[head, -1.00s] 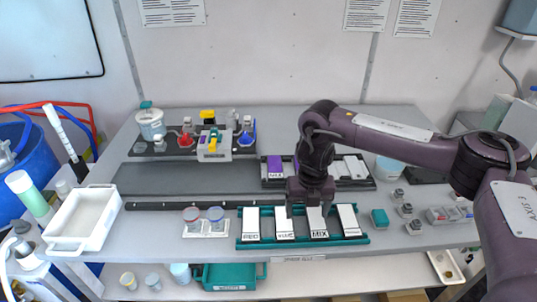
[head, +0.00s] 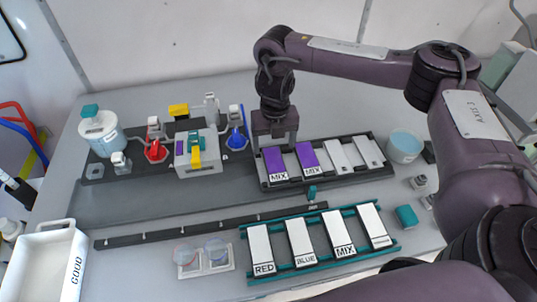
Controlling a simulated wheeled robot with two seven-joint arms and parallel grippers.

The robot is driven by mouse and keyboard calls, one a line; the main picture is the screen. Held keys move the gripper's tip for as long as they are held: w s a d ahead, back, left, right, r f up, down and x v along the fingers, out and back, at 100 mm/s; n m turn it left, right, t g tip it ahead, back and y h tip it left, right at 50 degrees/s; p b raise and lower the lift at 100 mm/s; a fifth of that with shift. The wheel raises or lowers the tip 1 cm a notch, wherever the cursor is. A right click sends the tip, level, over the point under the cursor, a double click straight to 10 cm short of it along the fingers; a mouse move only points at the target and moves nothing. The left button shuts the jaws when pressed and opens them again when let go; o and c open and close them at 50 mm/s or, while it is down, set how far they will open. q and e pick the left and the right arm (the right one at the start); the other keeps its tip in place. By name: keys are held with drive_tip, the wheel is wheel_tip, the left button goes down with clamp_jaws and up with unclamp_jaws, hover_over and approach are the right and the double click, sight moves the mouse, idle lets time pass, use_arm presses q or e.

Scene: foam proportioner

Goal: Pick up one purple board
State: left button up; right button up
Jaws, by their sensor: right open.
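Two purple boards with MIX labels stand side by side in the black rack: the left purple board (head: 274,162) and the right purple board (head: 308,158). Two white boards (head: 352,156) fill the rack's right part. My right gripper (head: 275,144) is open and points down at the upper end of the left purple board, just behind or over it. Its fingertips are partly hidden, and I cannot tell whether they touch the board. My left gripper is not in view.
A teal rack (head: 320,264) in front holds white boards labelled RED, BLUE and MIX, and one more. A grey device (head: 196,155) and a blue funnel (head: 237,138) stand left of my gripper. A white GOOD tray (head: 45,268) is front left.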

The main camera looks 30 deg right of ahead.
sight(275, 165)
drive_tip(key=shift+f, duration=0.35)
drive_tip(key=shift+s+f, duration=0.15)
drive_tip(key=shift+f, duration=0.55)
drive_tip(key=shift+s+f, duration=0.15)
drive_tip(key=shift+f, duration=0.55)
drive_tip(key=shift+s+d+f, duration=0.1)
drive_tip(key=shift+f, duration=2)
drive_tip(key=c, duration=1.1)
drive_tip(key=shift+r, duration=0.1)
